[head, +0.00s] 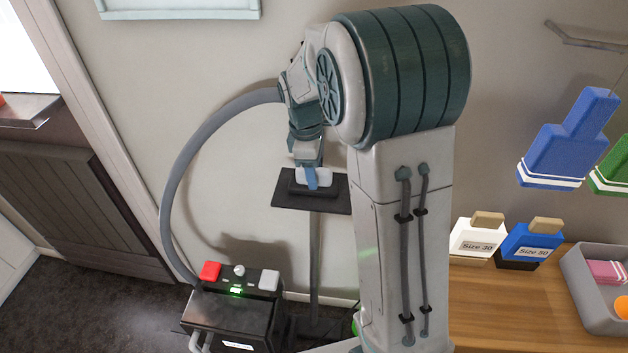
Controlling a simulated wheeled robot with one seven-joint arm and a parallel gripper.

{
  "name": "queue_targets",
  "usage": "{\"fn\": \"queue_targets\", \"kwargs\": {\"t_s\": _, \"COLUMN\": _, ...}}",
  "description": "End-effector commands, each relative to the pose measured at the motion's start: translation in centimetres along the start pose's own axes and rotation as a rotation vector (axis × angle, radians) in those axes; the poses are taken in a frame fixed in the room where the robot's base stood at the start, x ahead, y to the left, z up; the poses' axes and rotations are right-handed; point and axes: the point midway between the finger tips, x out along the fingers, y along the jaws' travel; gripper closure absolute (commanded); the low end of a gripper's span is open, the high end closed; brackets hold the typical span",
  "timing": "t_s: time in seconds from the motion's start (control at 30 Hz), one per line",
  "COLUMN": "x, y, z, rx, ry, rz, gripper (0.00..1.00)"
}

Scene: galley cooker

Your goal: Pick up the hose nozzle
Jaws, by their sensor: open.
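My gripper (310,168) hangs fingers-down over a small dark stand (335,200) with a flat top, in the middle of the head view. A small white and blue shape shows at its lower end, just above or on the stand; I cannot tell how much of it is finger. The gripper is open. A grey hose (180,153) rises from a black machine (233,321) and arches up to the right until it passes behind my wrist. I cannot make out the hose nozzle; my arm hides the hose's far end.
The machine has a red button (210,271) and a lit green lamp. On the right, a wooden counter (490,300) bears bottles labelled Size 30 (477,238) and Size 50 (531,244), and a grey bin (592,305). Blue (568,140) and green items hang above. The wall is close behind.

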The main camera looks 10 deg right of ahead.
Motion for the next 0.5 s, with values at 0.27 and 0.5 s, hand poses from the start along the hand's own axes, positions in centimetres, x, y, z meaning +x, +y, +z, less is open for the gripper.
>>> {"fn": "queue_targets", "kwargs": {"t_s": 0.27, "x": 0.32, "y": 0.00, "z": -0.05, "rx": 0.000, "ry": 0.000, "rz": 0.000, "gripper": 0.51}}
{"fn": "queue_targets", "kwargs": {"t_s": 0.5, "x": 0.47, "y": 0.00, "z": -0.08, "rx": -0.001, "ry": 0.000, "rz": 0.001, "gripper": 0.51}}
